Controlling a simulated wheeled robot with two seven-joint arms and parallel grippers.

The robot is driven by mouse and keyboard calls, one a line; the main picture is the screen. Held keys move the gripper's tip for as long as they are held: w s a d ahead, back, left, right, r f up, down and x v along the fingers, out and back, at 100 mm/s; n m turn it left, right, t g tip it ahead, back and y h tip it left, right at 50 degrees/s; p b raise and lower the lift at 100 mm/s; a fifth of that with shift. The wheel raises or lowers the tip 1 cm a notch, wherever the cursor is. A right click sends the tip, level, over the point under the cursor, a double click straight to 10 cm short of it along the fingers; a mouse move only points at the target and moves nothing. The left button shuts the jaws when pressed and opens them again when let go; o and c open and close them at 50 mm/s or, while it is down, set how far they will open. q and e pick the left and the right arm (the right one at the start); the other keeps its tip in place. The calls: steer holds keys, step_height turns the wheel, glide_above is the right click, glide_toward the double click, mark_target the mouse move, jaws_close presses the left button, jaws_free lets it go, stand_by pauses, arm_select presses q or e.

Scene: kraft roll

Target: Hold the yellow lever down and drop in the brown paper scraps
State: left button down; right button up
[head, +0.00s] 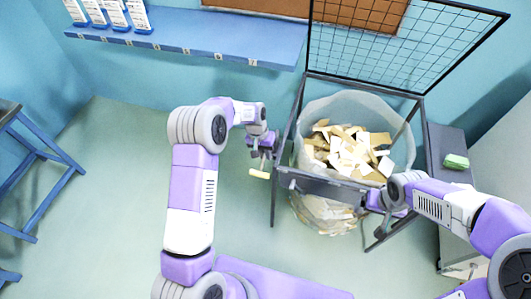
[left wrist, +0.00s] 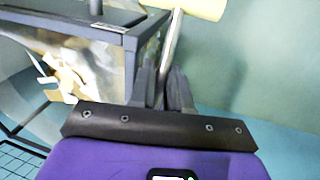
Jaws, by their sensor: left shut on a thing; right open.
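The yellow lever (head: 259,174) sticks out at the left front of a dark metal bag stand (head: 335,190). Its yellow grip and metal rod (left wrist: 172,48) show close up in the left wrist view. My left gripper (head: 263,153) is shut on the rod, just below the yellow grip. The stand's mesh lid (head: 385,50) is raised. Brown and cream paper scraps (head: 348,152) lie heaped in the clear bag (head: 400,150) under the opening. My right gripper (head: 377,204) is open by the stand's front right corner; its fingertips are hard to make out.
A blue wall shelf (head: 220,38) with white and blue holders stands at the back left. A green block (head: 456,162) rests on a grey cabinet (head: 447,140) right of the stand. A blue frame (head: 45,165) is at the far left. Floor left of the stand is clear.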

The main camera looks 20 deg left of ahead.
arm_select(q)
steer(key=shift+a, duration=0.5)
steer(key=shift+w+r, duration=0.15)
steer(key=shift+r, duration=1)
steer(key=shift+w+r, duration=0.1)
steer(key=shift+r, duration=1.05)
steer(key=c, duration=1.1)
jaws_free()
steer(key=shift+s, duration=0.15)
steer(key=shift+d, duration=0.2)
step_height(320, 180, up, 12)
steer(key=a, duration=0.2)
steer(key=shift+a+f, duration=0.15)
